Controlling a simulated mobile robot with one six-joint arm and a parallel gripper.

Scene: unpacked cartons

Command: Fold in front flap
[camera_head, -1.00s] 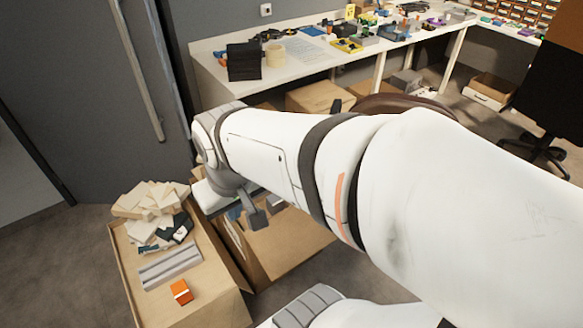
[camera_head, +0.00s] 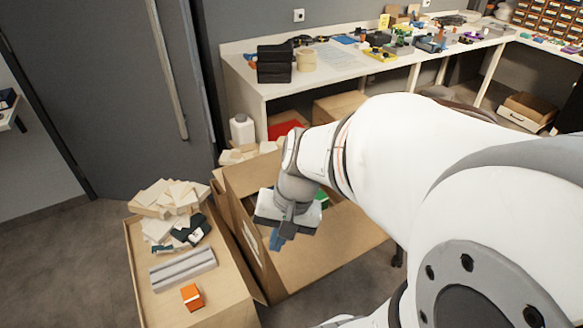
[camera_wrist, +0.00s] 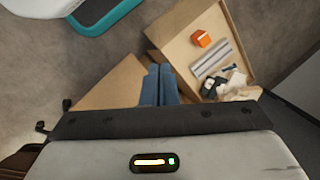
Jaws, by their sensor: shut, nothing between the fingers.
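My gripper (camera_head: 277,240), with blue fingers, points down over the carton's near left part. The fingers (camera_wrist: 160,85) are together and empty in the wrist view. Whether they touch the flap I cannot tell. My arm hides the carton's right side and much of its inside.
A white bottle (camera_head: 242,130) stands behind the carton. A long white workbench (camera_head: 330,72) runs along the wall. Floor at the left is clear.

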